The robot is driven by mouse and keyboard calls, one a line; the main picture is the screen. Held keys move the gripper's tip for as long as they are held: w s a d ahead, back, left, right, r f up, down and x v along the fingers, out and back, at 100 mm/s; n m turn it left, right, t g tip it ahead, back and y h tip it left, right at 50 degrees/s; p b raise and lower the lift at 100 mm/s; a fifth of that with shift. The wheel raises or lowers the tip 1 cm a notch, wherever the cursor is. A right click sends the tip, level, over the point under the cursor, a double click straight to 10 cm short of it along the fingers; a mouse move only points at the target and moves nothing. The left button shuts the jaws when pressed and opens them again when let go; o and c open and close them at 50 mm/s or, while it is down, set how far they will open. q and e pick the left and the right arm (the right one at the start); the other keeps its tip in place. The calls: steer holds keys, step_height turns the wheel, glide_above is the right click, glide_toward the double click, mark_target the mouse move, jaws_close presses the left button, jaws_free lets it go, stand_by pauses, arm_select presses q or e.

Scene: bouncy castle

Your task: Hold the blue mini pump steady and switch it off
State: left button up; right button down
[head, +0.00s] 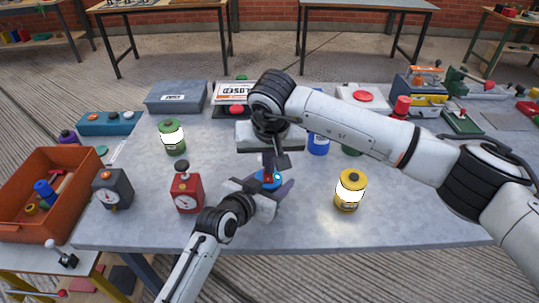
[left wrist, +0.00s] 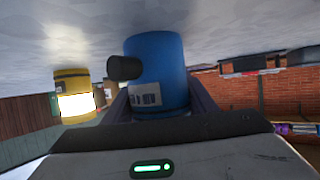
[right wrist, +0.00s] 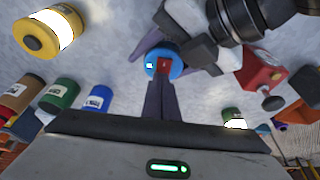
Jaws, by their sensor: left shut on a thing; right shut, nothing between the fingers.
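The blue mini pump (head: 266,182) stands on the grey table in front of me, partly hidden by both grippers. My left gripper (head: 262,187) is shut around its body from the front. In the left wrist view the blue body (left wrist: 160,65) with its black nozzle (left wrist: 124,68) sits between the fingers. In the right wrist view the pump's round blue top (right wrist: 176,70) shows a red switch (right wrist: 164,64) and a small pale-blue light (right wrist: 150,66). My right gripper (head: 269,172) points down from above, shut and empty, its fingertips at the red switch; contact is unclear.
A red device (head: 185,192) and a grey gauge box (head: 112,190) stand left of the pump. A yellow lantern (head: 349,195) stands to the right, a green lantern (head: 172,138) behind left. A blue can (head: 318,143) is behind. An orange crate (head: 70,200) is far left.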

stand_by(0.3)
steer(key=shift+f, duration=0.35)
steer(key=shift+s+f, duration=0.15)
steer(key=shift+s, duration=0.75)
